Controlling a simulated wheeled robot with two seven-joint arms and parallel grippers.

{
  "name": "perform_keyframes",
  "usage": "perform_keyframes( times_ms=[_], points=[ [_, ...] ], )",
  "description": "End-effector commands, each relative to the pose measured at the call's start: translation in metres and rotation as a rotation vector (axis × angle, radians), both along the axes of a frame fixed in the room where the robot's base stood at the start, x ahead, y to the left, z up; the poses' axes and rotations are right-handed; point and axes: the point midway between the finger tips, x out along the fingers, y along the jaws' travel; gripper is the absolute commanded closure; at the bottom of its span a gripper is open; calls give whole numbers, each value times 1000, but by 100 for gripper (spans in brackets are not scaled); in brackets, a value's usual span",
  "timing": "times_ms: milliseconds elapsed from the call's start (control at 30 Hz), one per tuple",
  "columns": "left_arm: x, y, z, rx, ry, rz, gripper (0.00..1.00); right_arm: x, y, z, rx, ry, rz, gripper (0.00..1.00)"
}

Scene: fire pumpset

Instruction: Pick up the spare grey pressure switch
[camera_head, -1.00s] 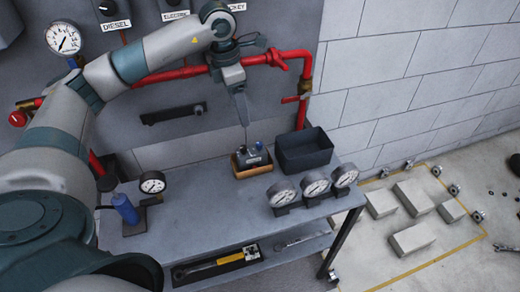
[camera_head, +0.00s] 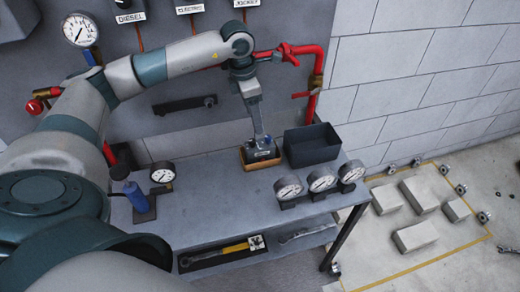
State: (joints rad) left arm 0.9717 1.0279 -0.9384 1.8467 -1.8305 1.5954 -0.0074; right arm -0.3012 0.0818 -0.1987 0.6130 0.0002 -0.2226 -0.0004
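A small wooden tray (camera_head: 247,164) stands on the grey bench, left of a dark bin. A small grey device with a pale label (camera_head: 262,153) sits in it, apparently the pressure switch. My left gripper (camera_head: 262,141) points down from above, with its fingertips right at the top of this device and partly covering it. The fingers are seen nearly edge-on, so I cannot tell whether they are open or shut on it. My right gripper is out of view.
The empty-looking dark bin (camera_head: 313,148) stands close right of the tray. Several gauges, including one at the front (camera_head: 288,188), line the bench's right side. A blue cylinder (camera_head: 134,194) stands at left. Red pipe (camera_head: 312,103) runs behind. The bench middle (camera_head: 210,200) is clear.

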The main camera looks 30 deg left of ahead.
Motion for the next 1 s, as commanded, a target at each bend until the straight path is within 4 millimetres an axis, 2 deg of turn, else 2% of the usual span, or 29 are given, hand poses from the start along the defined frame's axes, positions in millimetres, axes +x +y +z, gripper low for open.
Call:
perform_keyframes(
  times_ms=[33, 200, 400, 833, 1000],
  points=[
    [0, -2, -7, -1, 7, 0, 39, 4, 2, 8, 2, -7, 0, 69],
    [3, -4, -37, -1, 4, 2, 39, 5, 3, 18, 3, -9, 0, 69],
    [6, -6, -60, 0, 3, 1, 39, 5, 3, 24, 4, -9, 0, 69],
    [7, -7, -65, 1, 1, 0, 39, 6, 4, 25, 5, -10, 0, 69],
    [5, -8, -71, 0, 4, 0, 39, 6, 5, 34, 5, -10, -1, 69]
  ],
)
